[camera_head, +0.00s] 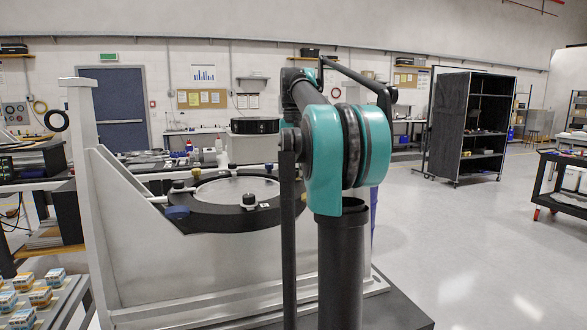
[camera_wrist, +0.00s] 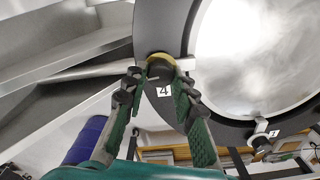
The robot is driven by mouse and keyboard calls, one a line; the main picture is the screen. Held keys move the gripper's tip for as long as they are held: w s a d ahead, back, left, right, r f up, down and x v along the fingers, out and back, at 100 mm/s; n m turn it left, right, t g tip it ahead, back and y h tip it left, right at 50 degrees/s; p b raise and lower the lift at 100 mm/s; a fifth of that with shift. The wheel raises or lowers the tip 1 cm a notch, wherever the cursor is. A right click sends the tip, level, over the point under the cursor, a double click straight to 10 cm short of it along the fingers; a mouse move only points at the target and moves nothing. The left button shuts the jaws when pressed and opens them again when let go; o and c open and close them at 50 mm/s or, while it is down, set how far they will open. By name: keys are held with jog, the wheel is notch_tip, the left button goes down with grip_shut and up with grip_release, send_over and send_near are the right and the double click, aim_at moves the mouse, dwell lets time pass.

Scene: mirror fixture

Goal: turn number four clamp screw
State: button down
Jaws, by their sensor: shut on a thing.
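The number four clamp screw (camera_wrist: 160,68) is a dark knob with a yellowish rim on the black ring (camera_wrist: 163,25), beside a white label "4" (camera_wrist: 163,91). My gripper (camera_wrist: 159,82) has its green-padded fingers on either side of this knob and is shut on it. The round mirror (camera_wrist: 255,50) lies inside the ring. In the head view the ring (camera_head: 220,219) with its mirror (camera_head: 236,189) sits on a grey metal stand. There my gripper is hidden behind my arm, and I cannot tell which knob is number four.
Another knob (camera_wrist: 262,124) with a label sits on the ring at the right of the wrist view. A tall metal upright (camera_head: 88,190) rises at the left of the stand. Small boxes (camera_head: 40,296) lie at lower left. The floor to the right (camera_head: 470,240) is clear.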

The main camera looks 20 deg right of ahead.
aim_at(293, 171)
jog(key=n, duration=1.3)
jog(key=shift+a+n, duration=0.1)
jog(key=shift+n, duration=0.2)
dwell(0.4)
jog(key=c, duration=1.2)
grip_release()
notch_tip(293, 171, up, 12)
jog(key=shift+s, duration=0.1)
